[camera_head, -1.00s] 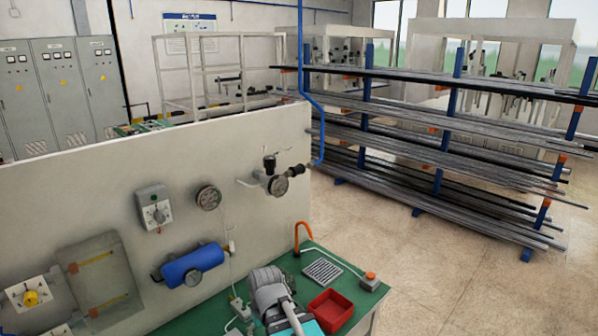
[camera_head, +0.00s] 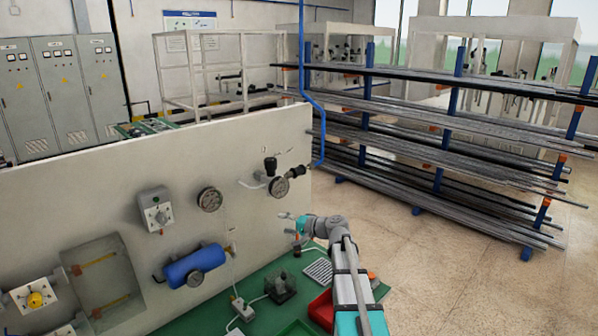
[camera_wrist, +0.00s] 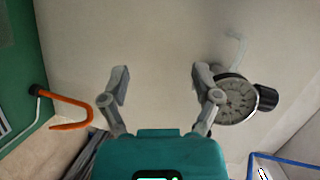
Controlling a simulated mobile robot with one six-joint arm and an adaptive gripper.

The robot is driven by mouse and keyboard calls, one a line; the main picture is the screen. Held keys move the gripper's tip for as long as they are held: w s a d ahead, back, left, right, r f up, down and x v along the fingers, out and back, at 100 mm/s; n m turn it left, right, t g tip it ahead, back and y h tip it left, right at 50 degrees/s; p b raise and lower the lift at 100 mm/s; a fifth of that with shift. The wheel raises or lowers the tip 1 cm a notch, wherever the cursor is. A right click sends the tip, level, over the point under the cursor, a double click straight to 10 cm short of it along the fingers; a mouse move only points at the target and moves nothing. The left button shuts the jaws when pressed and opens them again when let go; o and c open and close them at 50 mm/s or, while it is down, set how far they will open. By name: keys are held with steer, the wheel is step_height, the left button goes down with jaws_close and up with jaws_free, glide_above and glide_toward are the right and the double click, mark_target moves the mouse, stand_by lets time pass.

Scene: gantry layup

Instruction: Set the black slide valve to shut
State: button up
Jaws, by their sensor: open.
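A black knob (camera_head: 270,166) stands up from the pipe fitting at the right end of the wall panel, above a round grey gauge (camera_head: 279,187). In the wrist view the black knob (camera_wrist: 266,98) sits right of the gauge (camera_wrist: 236,102). I cannot tell for certain whether this is the slide valve, nor its setting. My gripper (camera_head: 286,224) is in front of the panel, below the gauge. In the wrist view its spread fingers (camera_wrist: 160,75) have nothing between them; the right finger overlaps the gauge's edge.
A blue cylinder (camera_head: 195,265), another gauge (camera_head: 210,199) and a switch box (camera_head: 156,211) are on the panel. Below are a green bench (camera_head: 200,318), a dark box (camera_head: 280,285) and a red bin (camera_head: 322,309). An orange hook (camera_wrist: 70,115) is left in the wrist view.

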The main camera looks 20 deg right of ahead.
mark_target(301, 173)
steer(key=w+d+r+m+t+h, duration=0.1)
steer(key=d+r+m+t, duration=0.2)
steer(key=d, duration=0.5)
steer(key=w+d+r+m+t+h, duration=0.1)
steer(key=w+d+r+m+t, duration=0.1)
steer(key=d, duration=0.6)
step_height(301, 173, up, 3)
steer(key=shift+f+m+t+h, duration=0.15)
steer(key=shift+m+t+h, duration=0.2)
steer(key=shift+t, duration=0.35)
steer(key=shift+w, duration=0.1)
steer(key=p+x, duration=0.3)
steer(key=x, duration=1)
steer(key=shift+w+a, duration=0.15)
steer(key=shift+w, duration=0.15)
jaws_close()
